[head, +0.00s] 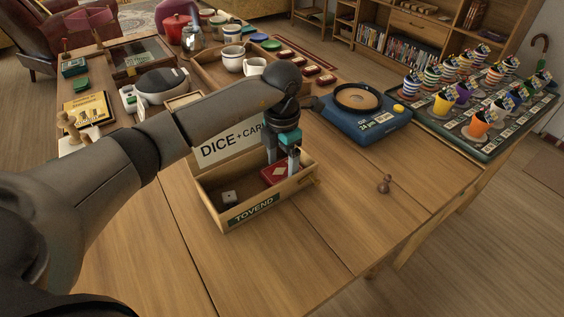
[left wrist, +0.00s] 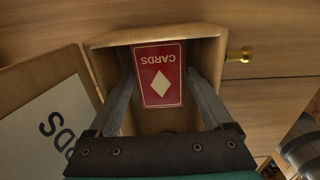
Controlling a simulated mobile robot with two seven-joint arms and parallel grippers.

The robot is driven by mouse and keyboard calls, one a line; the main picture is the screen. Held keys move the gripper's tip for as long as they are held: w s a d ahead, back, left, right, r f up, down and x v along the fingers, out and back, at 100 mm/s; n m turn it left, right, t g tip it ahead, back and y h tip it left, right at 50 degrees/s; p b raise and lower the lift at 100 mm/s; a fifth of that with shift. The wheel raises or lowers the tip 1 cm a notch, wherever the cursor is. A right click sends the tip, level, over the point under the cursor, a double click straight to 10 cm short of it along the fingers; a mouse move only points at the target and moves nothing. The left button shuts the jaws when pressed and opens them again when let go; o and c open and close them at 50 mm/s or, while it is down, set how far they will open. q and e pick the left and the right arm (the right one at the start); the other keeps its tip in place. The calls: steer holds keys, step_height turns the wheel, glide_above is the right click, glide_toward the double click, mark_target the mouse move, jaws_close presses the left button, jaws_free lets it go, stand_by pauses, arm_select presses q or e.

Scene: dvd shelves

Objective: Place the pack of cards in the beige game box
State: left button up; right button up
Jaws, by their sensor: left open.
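The pack of cards (head: 278,174) is red with a white diamond and lies inside the beige game box (head: 203,201), toward its right end. The box is open, labelled TOVEND, and its raised lid (head: 213,151) reads DICE + CARDS. My left gripper (head: 281,168) reaches down into the box over the pack. In the left wrist view the pack (left wrist: 158,78) shows between the fingers of my left gripper (left wrist: 160,78), which are apart with gaps beside it. My right gripper is not in view.
A blue device with a round top (head: 362,112) stands behind the box to the right. A wooden tray with white cups (head: 233,59) is behind. The table front is clear.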

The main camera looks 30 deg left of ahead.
mark_target(282, 170)
arm_select(q)
steer(key=shift+r, duration=0.1)
steer(key=shift+r, duration=0.2)
step_height(282, 170, up, 12)
steer(key=p, duration=0.4)
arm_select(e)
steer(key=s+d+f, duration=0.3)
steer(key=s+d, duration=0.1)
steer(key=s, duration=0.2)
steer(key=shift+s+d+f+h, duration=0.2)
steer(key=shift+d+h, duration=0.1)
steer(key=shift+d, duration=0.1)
arm_select(q)
steer(key=shift+f, duration=0.15)
